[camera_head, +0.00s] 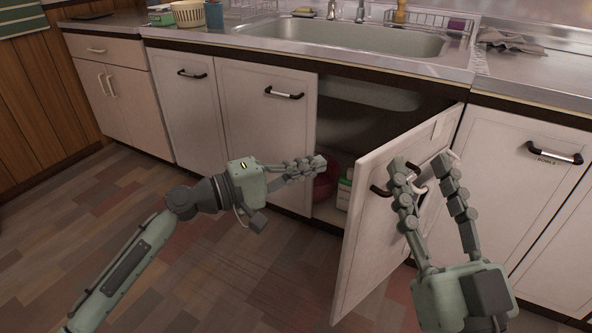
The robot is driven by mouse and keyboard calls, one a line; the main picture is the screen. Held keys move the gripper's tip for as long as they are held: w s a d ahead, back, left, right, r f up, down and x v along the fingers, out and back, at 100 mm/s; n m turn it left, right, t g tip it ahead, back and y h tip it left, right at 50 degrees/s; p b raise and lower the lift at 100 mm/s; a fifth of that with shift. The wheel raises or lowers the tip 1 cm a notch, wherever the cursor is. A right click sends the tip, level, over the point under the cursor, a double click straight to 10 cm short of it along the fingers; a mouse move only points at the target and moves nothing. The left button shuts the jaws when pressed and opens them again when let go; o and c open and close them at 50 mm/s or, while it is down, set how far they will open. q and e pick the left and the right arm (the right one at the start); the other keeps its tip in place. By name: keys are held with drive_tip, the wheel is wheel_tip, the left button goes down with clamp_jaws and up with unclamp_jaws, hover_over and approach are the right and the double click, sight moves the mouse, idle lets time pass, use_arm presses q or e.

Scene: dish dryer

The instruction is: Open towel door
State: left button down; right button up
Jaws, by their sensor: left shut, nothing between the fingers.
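The white cabinet door (366,246) under the sink stands ajar, swung outward from the cabinet front. A dark handle (380,191) and a pale hooked bar (433,163) show near its top, partly hidden by my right gripper. My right gripper (421,165) is open, with its two fingers apart in front of the upper part of the door. I cannot tell whether they touch the door. My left gripper (319,163) is shut and empty, with its fingertips in front of the cabinet opening, left of the door.
Inside the cabinet are a red round object (323,185) and a white-green container (344,190). The sink (345,37) is above. Closed doors stand left (263,140) and right (528,165). A grey cloth (508,41) lies on the counter. The floor (235,275) in front looks clear.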

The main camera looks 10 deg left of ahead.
use_arm(q)
drive_tip(key=d+p, duration=0.1)
drive_tip(key=d, duration=0.5)
drive_tip(key=shift+d, duration=0.15)
use_arm(e)
drive_tip(key=shift+w+f+g+h, duration=0.2)
drive_tip(key=shift+f+g, duration=0.25)
drive_tip(key=shift+f, duration=0.2)
drive_tip(key=shift+w+f+g+h, duration=0.1)
drive_tip(key=shift+w+f+g, duration=0.25)
drive_tip(key=shift+f, duration=0.3)
drive_tip(key=shift+w+f+g+h, duration=0.1)
drive_tip(key=shift+f+g, duration=0.4)
drive_tip(key=shift+f, duration=0.15)
use_arm(q)
drive_tip(key=shift+s, duration=0.1)
